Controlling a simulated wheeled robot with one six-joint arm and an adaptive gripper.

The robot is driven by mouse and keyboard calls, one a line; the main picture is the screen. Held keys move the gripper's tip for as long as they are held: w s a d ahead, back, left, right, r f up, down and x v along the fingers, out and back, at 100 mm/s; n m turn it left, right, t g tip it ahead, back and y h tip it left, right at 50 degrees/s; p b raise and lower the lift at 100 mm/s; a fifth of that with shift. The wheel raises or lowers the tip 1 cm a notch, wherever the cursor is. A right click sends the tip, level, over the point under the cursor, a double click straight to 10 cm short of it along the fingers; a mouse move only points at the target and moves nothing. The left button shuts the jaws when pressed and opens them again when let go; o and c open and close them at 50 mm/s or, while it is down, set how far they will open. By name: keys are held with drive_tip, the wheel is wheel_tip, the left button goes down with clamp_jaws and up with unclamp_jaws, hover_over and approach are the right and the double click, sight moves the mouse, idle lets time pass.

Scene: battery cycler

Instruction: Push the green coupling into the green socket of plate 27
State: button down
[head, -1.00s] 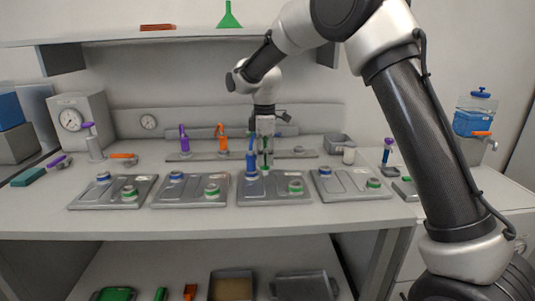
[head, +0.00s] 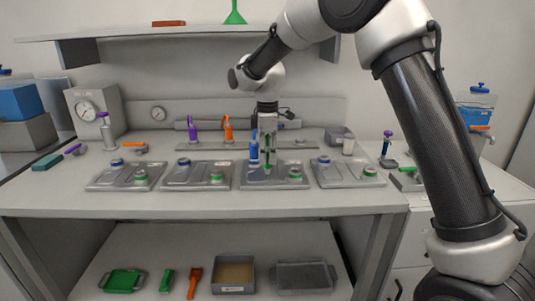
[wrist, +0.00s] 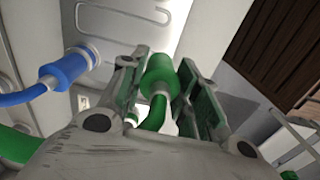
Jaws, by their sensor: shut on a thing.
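My gripper (head: 268,155) is shut on the green coupling (wrist: 161,72). In the wrist view the coupling sits between the two green-padded fingers, with its green hose bending back towards the camera. In the head view my gripper is over the third plate from the left (head: 277,185), left of that plate's green-ringed socket (head: 294,171). A blue coupling (head: 254,147) stands upright at the left of this plate; it also shows in the wrist view (wrist: 66,70). The plate numbers are too small to read. The coupling's tip and its gap to the plate cannot be made out.
Similar plates stand left (head: 198,176) and right (head: 347,174) on the bench. Behind, a purple coupling (head: 192,130) and an orange coupling (head: 228,129) stand on a rail. The bench front (head: 200,205) is clear. Bins and trays (head: 234,275) lie on the shelf below.

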drive_tip(key=shift+r, duration=2.5)
drive_tip(key=shift+d, duration=0.1)
